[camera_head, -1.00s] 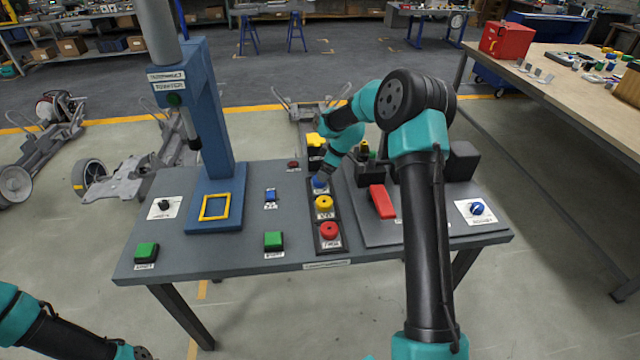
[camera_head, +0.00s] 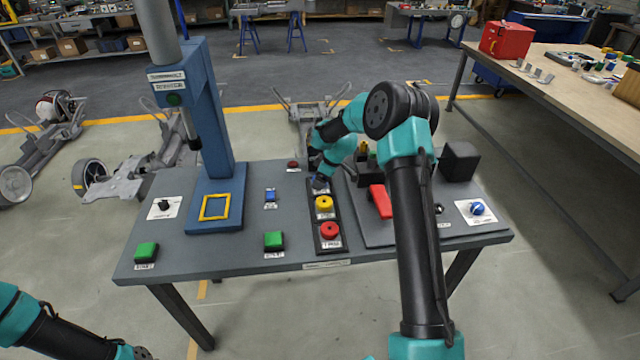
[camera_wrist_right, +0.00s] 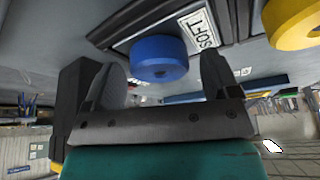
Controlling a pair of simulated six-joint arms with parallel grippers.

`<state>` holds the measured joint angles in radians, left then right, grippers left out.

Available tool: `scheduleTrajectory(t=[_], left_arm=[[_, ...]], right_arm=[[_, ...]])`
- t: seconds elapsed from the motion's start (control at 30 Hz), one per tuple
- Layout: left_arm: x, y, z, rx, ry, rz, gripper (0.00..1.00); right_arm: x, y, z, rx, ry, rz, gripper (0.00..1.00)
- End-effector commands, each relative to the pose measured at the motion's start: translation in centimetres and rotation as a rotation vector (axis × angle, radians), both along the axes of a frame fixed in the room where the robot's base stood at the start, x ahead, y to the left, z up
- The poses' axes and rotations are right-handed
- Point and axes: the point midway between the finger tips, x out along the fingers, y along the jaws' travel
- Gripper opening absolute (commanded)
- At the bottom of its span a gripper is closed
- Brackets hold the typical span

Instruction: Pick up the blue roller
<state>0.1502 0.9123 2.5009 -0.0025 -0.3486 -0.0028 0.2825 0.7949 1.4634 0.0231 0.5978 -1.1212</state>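The blue roller (camera_wrist_right: 160,58) shows in the right wrist view as a short blue cylinder on a dark strip by a white label. My right gripper (camera_wrist_right: 162,66) is open, with one finger on each side of the roller and a visible gap at both sides. In the head view my right gripper (camera_head: 320,183) is over the far end of the dark strip and hides most of the roller. My left arm shows only at the bottom left of the head view; its gripper is out of the picture.
A yellow roller (camera_head: 324,204) and a red roller (camera_head: 330,231) stand nearer on the same strip (camera_head: 316,215). A red block (camera_head: 379,201) lies to the right. A blue press column (camera_head: 211,130) stands to the left. Green buttons sit along the front edge.

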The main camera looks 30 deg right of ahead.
Motion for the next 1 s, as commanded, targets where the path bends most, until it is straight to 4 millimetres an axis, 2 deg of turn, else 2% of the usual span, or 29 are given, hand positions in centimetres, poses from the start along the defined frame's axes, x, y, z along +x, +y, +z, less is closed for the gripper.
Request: scheduleTrajectory(t=[0.07,0.53,0.83,1.0], left_arm=[[0.0,0.0,0.0,0.0,0.0,0.0,0.43],[0.0,0.0,0.0,0.0,0.0,0.0,0.43],[0.0,0.0,0.0,0.0,0.0,0.0,0.43],[0.0,0.0,0.0,0.0,0.0,0.0,0.43]], right_arm=[[0.0,0.0,0.0,0.0,0.0,0.0,0.74],[0.0,0.0,0.0,0.0,0.0,0.0,0.29],[0.0,0.0,0.3,0.0,-0.001,0.0,0.29],[0.1,0.0,1.9,-0.001,-0.004,0.001,0.29]])
